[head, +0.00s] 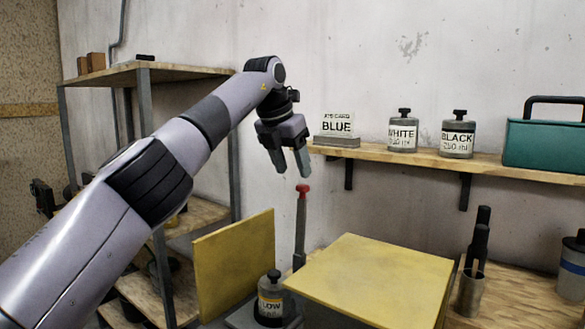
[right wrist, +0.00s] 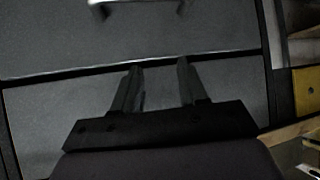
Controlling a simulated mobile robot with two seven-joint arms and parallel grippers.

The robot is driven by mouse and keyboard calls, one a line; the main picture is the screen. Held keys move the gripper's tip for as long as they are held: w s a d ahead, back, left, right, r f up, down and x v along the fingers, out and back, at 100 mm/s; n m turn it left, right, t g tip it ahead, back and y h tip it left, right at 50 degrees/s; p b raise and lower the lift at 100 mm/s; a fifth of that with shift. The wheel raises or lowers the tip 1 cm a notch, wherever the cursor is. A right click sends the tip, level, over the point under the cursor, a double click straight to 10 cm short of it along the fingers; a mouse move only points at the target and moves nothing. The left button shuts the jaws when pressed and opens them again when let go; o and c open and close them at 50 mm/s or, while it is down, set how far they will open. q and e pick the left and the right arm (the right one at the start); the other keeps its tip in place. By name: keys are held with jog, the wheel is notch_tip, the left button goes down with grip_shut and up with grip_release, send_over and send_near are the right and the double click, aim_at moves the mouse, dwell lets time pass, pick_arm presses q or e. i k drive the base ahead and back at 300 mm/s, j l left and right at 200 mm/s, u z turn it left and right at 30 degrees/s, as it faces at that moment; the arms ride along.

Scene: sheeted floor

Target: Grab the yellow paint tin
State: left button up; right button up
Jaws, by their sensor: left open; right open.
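The yellow paint tin (head: 270,303) stands low in the head view, with a dark knob on its lid and a label of which "LOW" shows. It sits between an upright yellow panel on its left and a flat yellow board on its right; its base is partly hidden. My left gripper (head: 293,172) is open and empty, pointing down, well above the tin and slightly to its right. My right gripper (right wrist: 159,72) is open and empty in the right wrist view, before dark grey panels. The right wrist view does not show the tin.
An upright yellow panel (head: 234,262) and a flat yellow board (head: 375,282) flank the tin. A red-topped post (head: 301,225) rises behind it, below my left gripper.

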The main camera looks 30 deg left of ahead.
aim_at(271, 305)
jog(key=k+j, duration=0.1)
jog(key=k, duration=0.9)
